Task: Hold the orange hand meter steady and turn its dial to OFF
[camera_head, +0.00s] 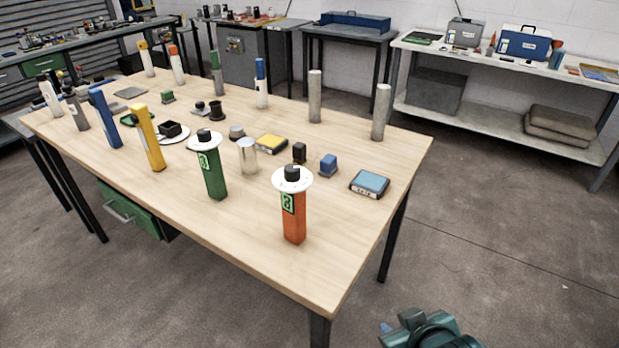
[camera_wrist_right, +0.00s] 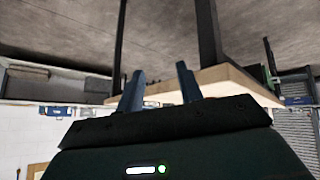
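The orange hand meter (camera_head: 295,225) stands upright near the front right corner of the wooden table in the head view. A white round dial plate (camera_head: 304,182) with a black knob (camera_head: 292,173) sits on its top, and a green display (camera_head: 288,202) is on its side. The dial's setting is too small to read. My right gripper (camera_wrist_right: 160,68) is open and empty in the right wrist view, its two fingers apart. In the head view part of my right arm shows at the bottom right, off the table and apart from the meter. My left gripper is not in view.
A similar green meter (camera_head: 212,175) stands left of the orange one on the table (camera_head: 245,245). A metal cylinder (camera_head: 248,157), a blue block (camera_head: 328,165) and a blue-topped box (camera_head: 369,184) are behind. Grey posts (camera_head: 381,112) rise at the right edge. The front corner is clear.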

